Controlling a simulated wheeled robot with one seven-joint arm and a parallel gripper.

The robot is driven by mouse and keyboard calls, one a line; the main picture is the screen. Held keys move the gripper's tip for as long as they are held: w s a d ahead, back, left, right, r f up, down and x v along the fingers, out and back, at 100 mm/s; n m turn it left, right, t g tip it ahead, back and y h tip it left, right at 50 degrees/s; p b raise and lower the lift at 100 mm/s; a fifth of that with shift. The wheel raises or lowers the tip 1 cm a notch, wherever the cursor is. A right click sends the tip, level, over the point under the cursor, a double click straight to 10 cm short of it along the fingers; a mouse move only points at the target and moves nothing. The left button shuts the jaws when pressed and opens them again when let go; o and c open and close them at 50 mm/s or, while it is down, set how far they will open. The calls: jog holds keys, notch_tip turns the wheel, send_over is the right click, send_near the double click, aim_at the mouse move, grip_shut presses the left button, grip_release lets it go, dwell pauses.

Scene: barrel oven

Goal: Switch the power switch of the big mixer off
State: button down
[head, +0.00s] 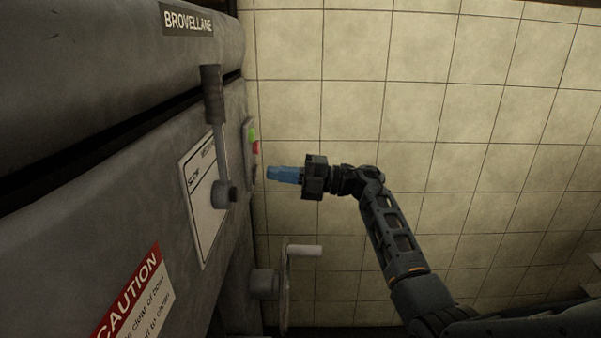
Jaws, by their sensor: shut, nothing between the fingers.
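The big mixer (140,130) is a large grey metal machine filling the left side, with a "BROVELLANE" plate at its top. A small switch panel (249,141) on its right part carries a green button (251,134) and a red button (256,147). A dark part below the red button is too small to make out. My gripper (269,173), with blue fingers, is shut and empty. It points left, just right of and slightly below the buttons. I cannot tell whether its fingertips touch the machine.
A lever with a dark grip (211,82) stands up from the mixer's front, left of the panel. A crank wheel with a pale handle (304,250) sticks out below my gripper. A tiled wall (440,90) stands behind. The space above my gripper is clear.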

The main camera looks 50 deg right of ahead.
aim_at(256, 175)
jog(key=shift+x, duration=1)
jog(key=shift+w+a+r, duration=0.2)
